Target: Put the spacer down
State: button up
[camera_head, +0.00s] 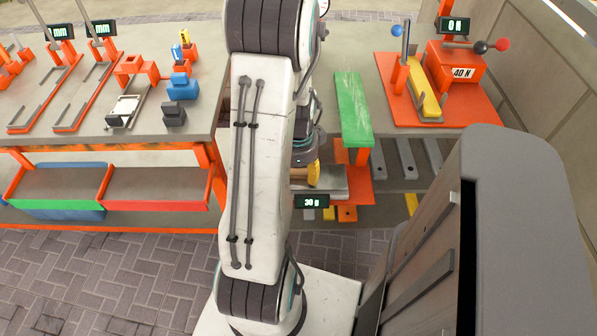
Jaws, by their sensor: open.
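A small tan-yellow block (314,175), which looks like the spacer, is at the grey plate of a scale (333,188). My arm hides its left part. The scale's display (312,202) reads 30 g. My gripper (306,160) points down right above the block and is mostly hidden behind my own arm. It is open. I cannot tell whether its fingers still touch the block.
A green board (352,108) lies right of my arm. An orange force rig (455,75) with a yellow bar stands at the back right. The left bench (60,130) holds orange gauges and small blocks, with coloured bins (155,187) below.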

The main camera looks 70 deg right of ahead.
notch_tip(320, 180, up, 12)
jog(key=shift+a+r+p, duration=0.15)
jog(key=shift+p, duration=0.15)
dwell(0.4)
jog(key=w+a+r+n+t, duration=0.1)
jog(key=w+a+r+n, duration=0.2)
jog(key=w+a+n, duration=0.45)
jog(key=w+a+r+n, duration=0.2)
jog(key=w+a+n, duration=0.5)
jog(key=a+n, duration=0.15)
jog(key=a+r+n+t, duration=0.1)
jog(key=a+n+t, duration=0.1)
jog(key=a+n, duration=1.3)
jog(key=shift+s+a+r+n, duration=0.4)
jog(key=shift+n, duration=0.3)
